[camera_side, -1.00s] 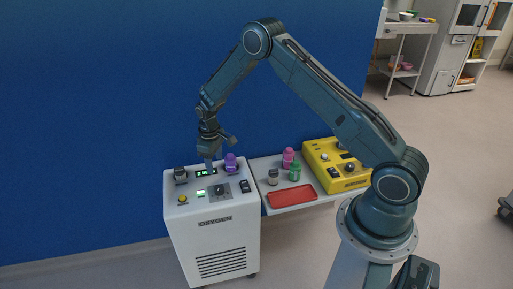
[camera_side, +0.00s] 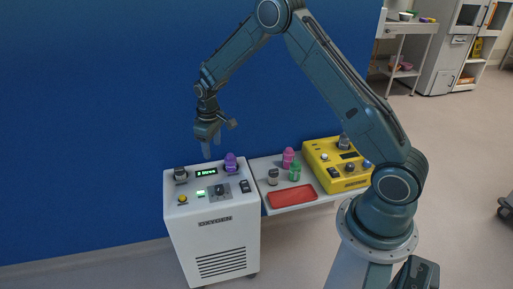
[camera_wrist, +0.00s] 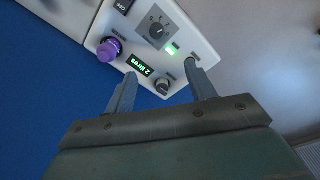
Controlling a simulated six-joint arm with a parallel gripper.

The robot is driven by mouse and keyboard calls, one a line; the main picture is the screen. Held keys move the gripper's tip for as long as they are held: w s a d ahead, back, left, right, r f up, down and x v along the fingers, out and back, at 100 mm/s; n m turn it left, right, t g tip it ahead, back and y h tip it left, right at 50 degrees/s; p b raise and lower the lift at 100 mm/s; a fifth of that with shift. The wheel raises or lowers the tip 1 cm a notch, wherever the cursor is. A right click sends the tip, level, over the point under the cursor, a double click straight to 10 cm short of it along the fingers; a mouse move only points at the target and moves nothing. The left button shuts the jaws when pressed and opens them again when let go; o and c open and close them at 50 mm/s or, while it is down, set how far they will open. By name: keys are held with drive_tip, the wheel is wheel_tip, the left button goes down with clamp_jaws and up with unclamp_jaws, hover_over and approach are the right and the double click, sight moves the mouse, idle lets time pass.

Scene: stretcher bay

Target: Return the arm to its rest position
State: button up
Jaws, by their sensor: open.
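My gripper (camera_side: 208,147) is open and empty above the back of the white oxygen unit (camera_side: 222,240). Its fingers point down, apart from the panel. In the wrist view my gripper (camera_wrist: 160,88) shows both fingers spread, with the unit's panel beyond them. The panel carries a purple knob (camera_side: 231,162), a lit green display (camera_side: 206,172), a lit green button (camera_side: 201,193), a dark dial (camera_side: 219,190) and a yellow button (camera_side: 183,199). In the wrist view the display (camera_wrist: 141,65) reads "2 litres".
A shelf right of the unit holds a red tray (camera_side: 291,197), a pink bottle (camera_side: 288,157), a green bottle (camera_side: 295,171) and a grey-capped jar (camera_side: 273,177). A yellow device (camera_side: 338,163) stands further right. A blue wall (camera_side: 90,110) is behind.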

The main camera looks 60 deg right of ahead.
drive_tip(key=s+a+r+m+t, duration=0.1)
drive_tip(key=s+a+r, duration=0.2)
drive_tip(key=s+r, duration=0.55)
drive_tip(key=s+a+r+t, duration=0.15)
drive_tip(key=s+r, duration=0.25)
drive_tip(key=r, duration=0.9)
drive_tip(key=s+a+r+t, duration=0.1)
drive_tip(key=s+a+r, duration=0.1)
drive_tip(key=s, duration=0.8)
drive_tip(key=s+a+r+m+t, duration=0.1)
drive_tip(key=s+a+r, duration=0.1)
drive_tip(key=s, duration=0.9)
drive_tip(key=shift+r, duration=0.25)
